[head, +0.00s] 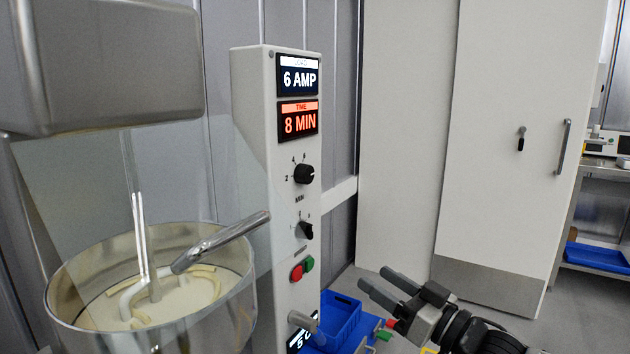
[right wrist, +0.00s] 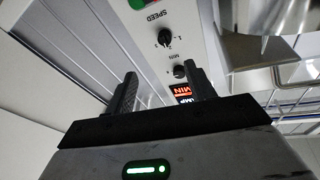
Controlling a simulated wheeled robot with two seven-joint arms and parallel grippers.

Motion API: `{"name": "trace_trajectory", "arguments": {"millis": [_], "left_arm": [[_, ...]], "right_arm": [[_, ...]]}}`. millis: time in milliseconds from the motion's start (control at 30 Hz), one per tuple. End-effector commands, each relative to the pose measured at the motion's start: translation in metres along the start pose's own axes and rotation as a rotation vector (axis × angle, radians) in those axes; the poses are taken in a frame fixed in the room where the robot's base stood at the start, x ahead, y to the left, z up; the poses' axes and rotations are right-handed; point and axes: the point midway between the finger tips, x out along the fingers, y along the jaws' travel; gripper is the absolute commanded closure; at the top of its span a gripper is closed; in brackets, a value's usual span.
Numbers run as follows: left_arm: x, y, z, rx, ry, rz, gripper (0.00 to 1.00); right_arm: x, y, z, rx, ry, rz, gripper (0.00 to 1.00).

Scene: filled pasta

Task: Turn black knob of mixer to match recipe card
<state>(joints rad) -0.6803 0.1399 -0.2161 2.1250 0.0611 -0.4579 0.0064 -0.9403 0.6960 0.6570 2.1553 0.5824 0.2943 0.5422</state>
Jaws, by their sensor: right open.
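The mixer's upright control panel (head: 284,215) carries two black knobs. The upper knob (head: 304,173) sits by a MIN label, and the lower knob (head: 306,230) is beneath it. In the right wrist view, upside down, the knob by SPEED (right wrist: 164,38) and the knob by MIN (right wrist: 180,71) both show. The display (head: 298,120) reads 8 MIN, and one above (head: 298,78) reads 6 AMP. My right gripper (head: 376,279) is open and empty, right of the panel and apart from it. I cannot make out a recipe card. My left gripper is not in view.
A steel mixing bowl (head: 150,280) with a paddle and a clear guard stands left of the panel. Red (head: 296,272) and green (head: 309,264) buttons sit below the knobs. A blue bin (head: 338,318) is low beside the panel. A white cabinet (head: 520,150) stands behind.

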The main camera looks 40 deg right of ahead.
Motion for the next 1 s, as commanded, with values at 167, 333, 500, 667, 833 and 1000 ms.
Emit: {"name": "trace_trajectory", "arguments": {"millis": [167, 333, 500, 667, 833, 1000], "left_arm": [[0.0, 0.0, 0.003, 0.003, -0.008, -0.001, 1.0], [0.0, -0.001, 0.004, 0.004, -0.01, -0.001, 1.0], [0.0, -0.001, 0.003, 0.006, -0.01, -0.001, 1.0], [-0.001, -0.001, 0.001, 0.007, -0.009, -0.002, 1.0], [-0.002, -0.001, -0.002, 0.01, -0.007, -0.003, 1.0], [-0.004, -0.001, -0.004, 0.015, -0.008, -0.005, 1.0]], "right_arm": [[0.016, -0.007, -0.07, 0.031, 0.148, -0.107, 0.46], [0.028, -0.011, -0.087, 0.042, 0.184, -0.132, 0.46], [0.053, -0.014, -0.091, 0.04, 0.184, -0.131, 0.46], [0.08, -0.017, -0.097, 0.039, 0.184, -0.129, 0.46], [0.104, -0.02, -0.101, 0.04, 0.182, -0.128, 0.46], [0.127, -0.023, -0.106, 0.038, 0.183, -0.127, 0.46]]}}
